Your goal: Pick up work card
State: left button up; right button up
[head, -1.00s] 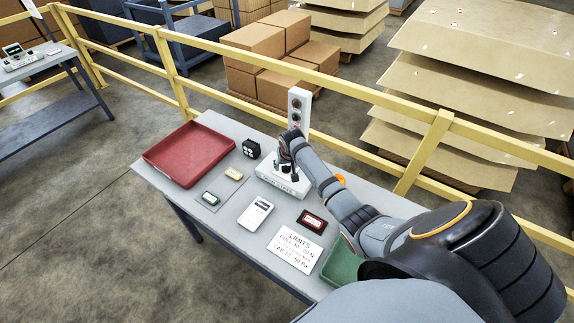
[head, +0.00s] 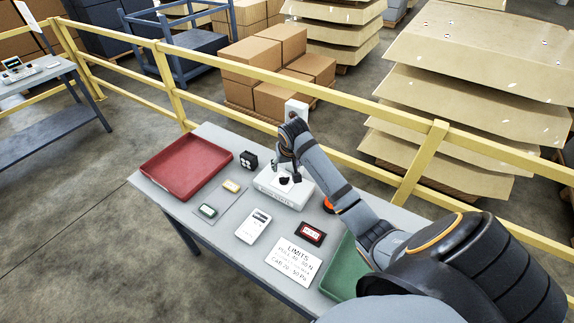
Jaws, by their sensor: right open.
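My left gripper is not in view.
A yellow railing (head: 330,158) runs behind the table.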

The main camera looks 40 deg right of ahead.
aim_at(254, 225)
jog(key=k, duration=1)
